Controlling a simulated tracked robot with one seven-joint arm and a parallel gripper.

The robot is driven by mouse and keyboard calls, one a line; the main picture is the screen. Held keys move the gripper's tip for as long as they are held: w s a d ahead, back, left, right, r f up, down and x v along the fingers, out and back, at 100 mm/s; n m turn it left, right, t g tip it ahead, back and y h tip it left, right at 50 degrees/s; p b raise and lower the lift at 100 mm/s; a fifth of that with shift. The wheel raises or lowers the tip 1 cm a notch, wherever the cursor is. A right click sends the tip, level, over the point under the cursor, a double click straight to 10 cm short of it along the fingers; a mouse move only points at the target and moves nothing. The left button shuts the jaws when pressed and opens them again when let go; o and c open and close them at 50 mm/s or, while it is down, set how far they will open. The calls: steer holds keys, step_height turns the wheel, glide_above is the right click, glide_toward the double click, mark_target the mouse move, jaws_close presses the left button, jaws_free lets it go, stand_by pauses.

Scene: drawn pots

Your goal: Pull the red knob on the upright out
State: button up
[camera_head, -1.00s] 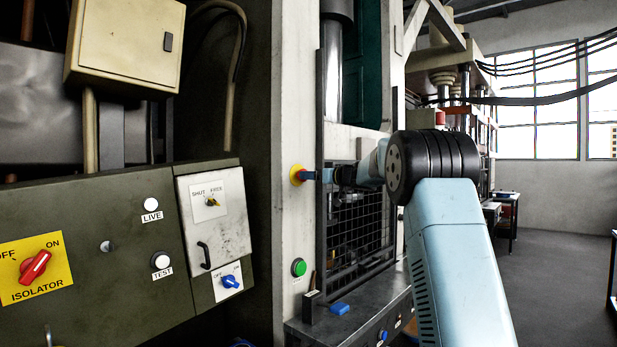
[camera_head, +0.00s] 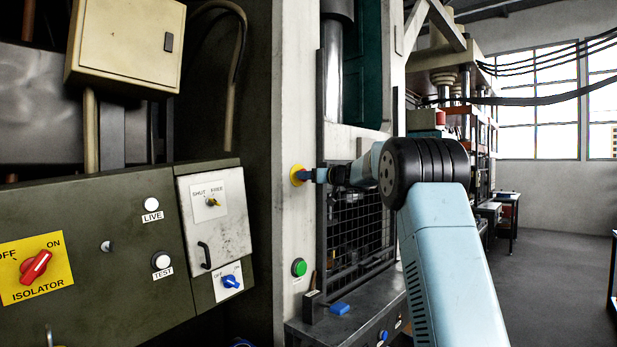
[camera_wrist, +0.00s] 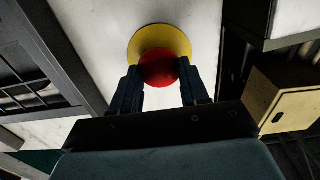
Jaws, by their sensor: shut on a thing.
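The red knob (camera_wrist: 158,68) sits on a round yellow backing plate (camera_wrist: 183,39) on the pale upright (camera_head: 294,120). In the wrist view my gripper (camera_wrist: 160,76) has one finger on each side of the knob and is shut on it. In the head view my gripper (camera_head: 308,175) reaches the yellow plate (camera_head: 297,175) from the right, and its fingers hide most of the knob. I cannot tell how far the knob stands out from the plate.
A green button (camera_head: 299,267) is lower on the upright. A mesh guard (camera_head: 358,220) stands right of it, behind my arm. A control panel (camera_head: 90,260) with a red isolator switch (camera_head: 36,267) is at left. A blue object (camera_head: 339,309) lies on the ledge.

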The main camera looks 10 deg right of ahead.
jaws_close()
steer(key=shift+s+d+f, duration=0.1)
steer(key=shift+s+d, duration=0.4)
steer(key=shift+s, duration=0.05)
steer(key=o, duration=0.8)
jaws_free()
steer(key=shift+s, duration=0.1)
steer(key=v, duration=1.3)
steer(key=shift+s+d, duration=0.25)
steer(key=shift+s, duration=0.05)
